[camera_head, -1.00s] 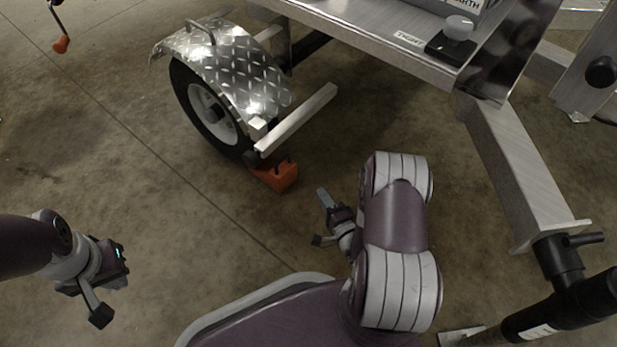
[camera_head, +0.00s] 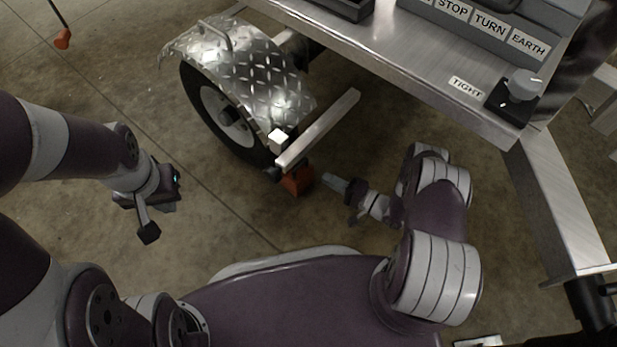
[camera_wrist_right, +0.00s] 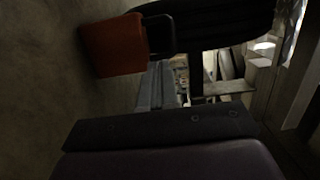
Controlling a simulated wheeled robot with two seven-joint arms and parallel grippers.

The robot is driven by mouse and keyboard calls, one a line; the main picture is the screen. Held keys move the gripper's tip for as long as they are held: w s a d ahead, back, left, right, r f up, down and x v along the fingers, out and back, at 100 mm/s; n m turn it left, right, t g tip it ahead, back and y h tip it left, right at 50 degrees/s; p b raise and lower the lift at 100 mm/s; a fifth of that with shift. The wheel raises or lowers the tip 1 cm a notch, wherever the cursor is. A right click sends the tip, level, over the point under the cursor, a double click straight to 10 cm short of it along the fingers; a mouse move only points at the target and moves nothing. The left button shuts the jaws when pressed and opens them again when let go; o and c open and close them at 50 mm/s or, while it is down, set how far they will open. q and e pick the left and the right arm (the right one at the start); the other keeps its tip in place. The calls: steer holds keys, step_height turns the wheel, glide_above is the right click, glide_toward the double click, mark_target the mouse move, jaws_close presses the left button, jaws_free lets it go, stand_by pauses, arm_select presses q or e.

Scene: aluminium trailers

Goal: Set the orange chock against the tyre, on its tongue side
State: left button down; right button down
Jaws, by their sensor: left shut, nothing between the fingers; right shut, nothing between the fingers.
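The orange chock (camera_head: 298,181) is on the concrete floor at the tongue side of the tyre (camera_head: 215,120), partly hidden under the fender's bar. In the right wrist view the chock (camera_wrist_right: 112,46) shows a dark handle loop beside the black tyre (camera_wrist_right: 225,22). I cannot tell whether chock and tyre touch. My right gripper (camera_head: 331,181) is shut and empty, low down, its tips pointing at the chock from the right with a small gap. Its fingers show in the right wrist view (camera_wrist_right: 156,88). My left gripper (camera_head: 150,226) is shut and empty, well left of the chock.
The diamond-plate fender (camera_head: 245,70) and its projecting bar (camera_head: 318,130) overhang the chock. The trailer bed edge (camera_head: 420,90) and drawbar (camera_head: 565,205) are to the right. The floor between my left gripper and the tyre is clear.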

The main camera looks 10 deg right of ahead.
mark_target(293, 176)
steer(key=w+a+b, duration=0.2)
steer(key=a, duration=0.4)
steer(key=shift+w+a, duration=0.2)
steer(key=shift+a, duration=0.15)
steer(key=shift+a, duration=1)
